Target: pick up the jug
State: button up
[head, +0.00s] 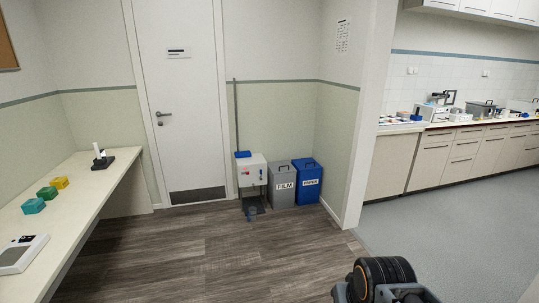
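I cannot make out a jug for certain in the head view. A small blue-grey vessel (252,213) stands on the floor below the white wall unit, too small to tell whether it is a jug. The items on the far right counter are too small to name surely. Part of my own arm shows at the bottom right edge, but my gripper is not in view.
A pale counter (75,197) runs along the left, with green blocks, a yellow block (60,183) and a scale-like device (20,253). Grey (282,186) and blue (307,182) bins stand by a wall corner. A cabinet counter (450,157) is at right. The middle floor is clear.

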aim_at(252, 214)
jog(key=u, duration=0.05)
jog(key=i, duration=2.35)
jog(key=u, duration=0.9)
jog(key=i, duration=2.2)
jog(key=u, duration=0.65)
jog(key=i, duration=0.25)
jog(key=u, duration=0.1)
